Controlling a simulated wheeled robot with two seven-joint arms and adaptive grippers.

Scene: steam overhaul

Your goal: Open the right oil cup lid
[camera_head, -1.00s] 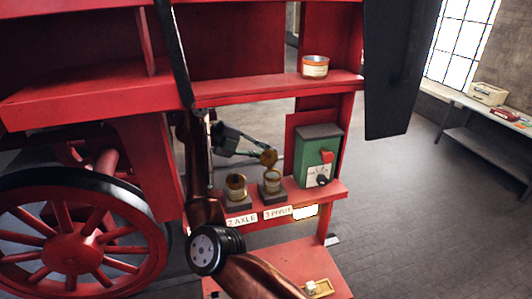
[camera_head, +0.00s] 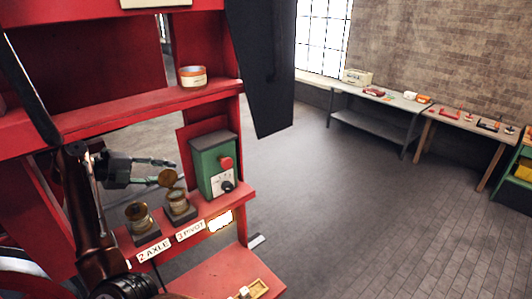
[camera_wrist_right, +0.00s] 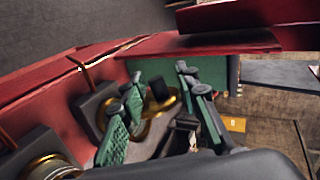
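The right oil cup (camera_head: 178,203), behind the "3 PIVOT" label, stands on the red shelf (camera_head: 238,196). Its brass lid (camera_head: 168,178) is raised and tilted up above the cup. The left oil cup (camera_head: 138,215), behind the "2 AXLE" label, stands beside it. My right gripper (camera_head: 172,170) is open, fingers pointing right, close behind the raised lid; whether it touches is unclear. In the right wrist view its green-padded fingers (camera_wrist_right: 165,115) are apart, with dark and brass parts seen between them and nothing clearly gripped. My left gripper is not in view.
An orange-banded tin (camera_head: 193,77) sits on the upper red shelf. Open floor and tables (camera_head: 380,100) are to the right.

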